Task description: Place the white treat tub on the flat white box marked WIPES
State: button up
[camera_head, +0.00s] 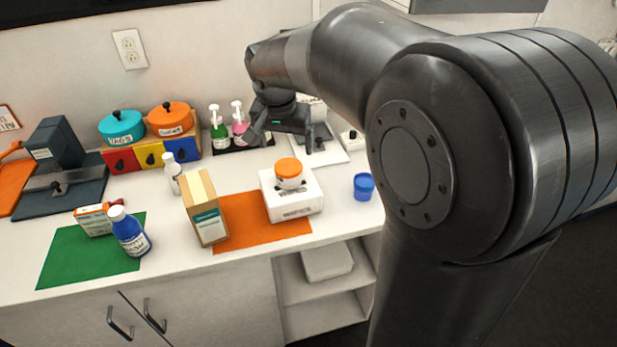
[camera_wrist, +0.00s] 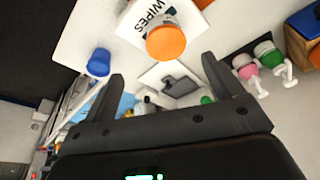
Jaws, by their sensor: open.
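The white treat tub (camera_head: 289,184), with an orange lid, stands upright on top of the flat white box (camera_head: 296,207). In the wrist view its lid (camera_wrist: 165,42) shows from above, and the box beside it reads WIPES (camera_wrist: 150,20). My gripper (camera_head: 282,142) is behind the box in the head view, above the counter. Its two fingers are spread apart with nothing between them, and the tub is free of them. In the wrist view the tub lies beyond the fingertips (camera_wrist: 163,75).
The box sits partly on an orange mat (camera_head: 245,225). A tan carton (camera_head: 205,210) stands to its left, a blue cup (camera_head: 363,187) to its right. Pump bottles (camera_head: 240,122) stand behind, near my gripper. A blue bottle (camera_head: 130,232) stands by the green mat (camera_head: 75,257).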

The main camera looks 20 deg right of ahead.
jog(key=s+d+n+t, duration=0.1)
jog(key=s+n, duration=0.2)
jog(key=s, duration=0.9)
jog(key=s+d+n+t+y, duration=0.1)
jog(key=s+d+n+t, duration=0.1)
jog(key=s, duration=1)
jog(key=shift+r+n, duration=0.35)
jog(key=shift+n, duration=0.05)
